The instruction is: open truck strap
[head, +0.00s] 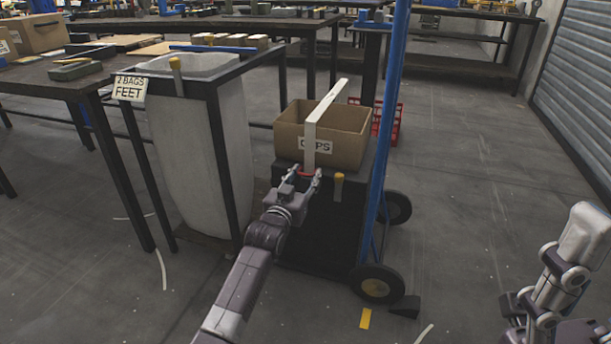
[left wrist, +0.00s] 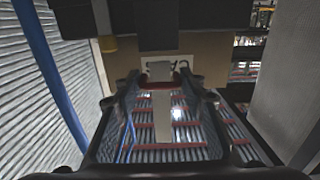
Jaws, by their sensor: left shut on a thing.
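A white strap (head: 311,128) runs over the open cardboard box (head: 347,135) labelled CUPS, on the black body of a hand truck (head: 377,170) with a blue upright. Its near end hangs down the front of the box to a small red part (head: 305,174). My left gripper (head: 304,179) is shut on the strap's lower end at the red part. In the left wrist view the strap end (left wrist: 161,70) lies between the fingertips (left wrist: 160,82), and the fingers partly hide it. My right arm (head: 550,290) shows at the lower right; its jaws cannot be made out.
A black wedge (head: 405,306) lies by the wheel (head: 376,284). A red crate (head: 388,122) is behind.

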